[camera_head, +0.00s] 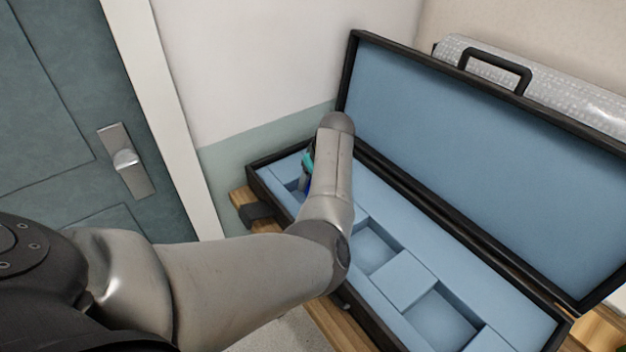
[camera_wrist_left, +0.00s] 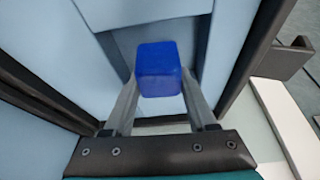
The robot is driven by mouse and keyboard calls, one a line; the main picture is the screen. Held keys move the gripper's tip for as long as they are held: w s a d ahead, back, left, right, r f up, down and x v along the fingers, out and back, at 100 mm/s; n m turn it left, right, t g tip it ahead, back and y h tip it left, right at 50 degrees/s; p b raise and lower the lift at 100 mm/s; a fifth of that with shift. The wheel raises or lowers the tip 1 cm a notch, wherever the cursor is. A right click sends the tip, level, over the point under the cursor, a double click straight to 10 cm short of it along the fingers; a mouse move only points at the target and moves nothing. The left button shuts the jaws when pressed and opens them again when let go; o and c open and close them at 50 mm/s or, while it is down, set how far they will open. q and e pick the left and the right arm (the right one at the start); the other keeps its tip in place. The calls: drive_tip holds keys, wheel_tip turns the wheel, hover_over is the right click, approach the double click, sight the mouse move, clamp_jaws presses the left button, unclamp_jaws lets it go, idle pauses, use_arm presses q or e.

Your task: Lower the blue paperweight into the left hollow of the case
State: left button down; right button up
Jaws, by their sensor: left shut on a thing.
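My left gripper (camera_wrist_left: 160,82) is shut on the blue paperweight (camera_wrist_left: 159,66), a glossy block with rounded edges held between its two fingertips. In the head view my forearm and wrist hide most of the gripper; only a small dark-blue bit of the paperweight (camera_head: 306,184) shows. The open case (camera_head: 455,217) is black outside with pale-blue lining. The left hollow (camera_head: 291,186) is partly covered by my arm, and the paperweight is over or at it. I cannot tell whether it touches the floor of the hollow. My right gripper is not in view.
The middle hollow (camera_head: 372,246) and right hollow (camera_head: 440,318) are empty. The case lid (camera_head: 480,150) stands raised behind the tray. The case lies on a wooden surface (camera_head: 240,197) beside the wall. A teal door (camera_head: 60,110) is at the left.

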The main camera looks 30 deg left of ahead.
use_arm(q)
drive_tip(key=shift+f+b, duration=0.8)
drive_tip(key=shift+f, duration=0.35)
idle(0.4)
drive_tip(key=shift+c, duration=0.6)
unclamp_jaws()
drive_tip(key=p+v, duration=1.5)
drive_tip(key=p, duration=0.3)
